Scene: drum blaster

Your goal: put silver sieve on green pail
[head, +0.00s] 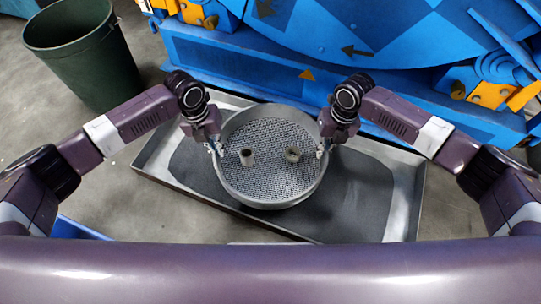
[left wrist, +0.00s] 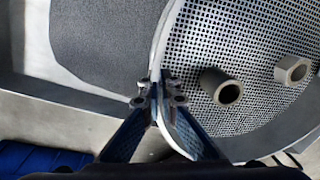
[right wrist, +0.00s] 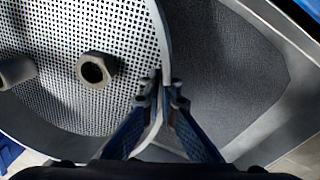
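The silver sieve (head: 268,176) is a round pan with a perforated floor, over a grey tray. A short tube (head: 246,157) and a hex nut (head: 292,154) lie in it. My left gripper (head: 215,148) is shut on the sieve's left rim, one finger inside and one outside; this also shows in the left wrist view (left wrist: 158,98). My right gripper (head: 322,150) is shut on the right rim in the same way, as the right wrist view (right wrist: 162,92) shows. I cannot tell whether the sieve touches the tray. The green pail (head: 88,62) stands upright at upper left, open-topped, apart from both grippers.
The grey rectangular tray (head: 398,200) extends under and around the sieve. A large blue machine (head: 240,62) with orange parts stands close behind it. A blue object (head: 78,230) shows at lower left. Bare floor lies between the tray and the pail.

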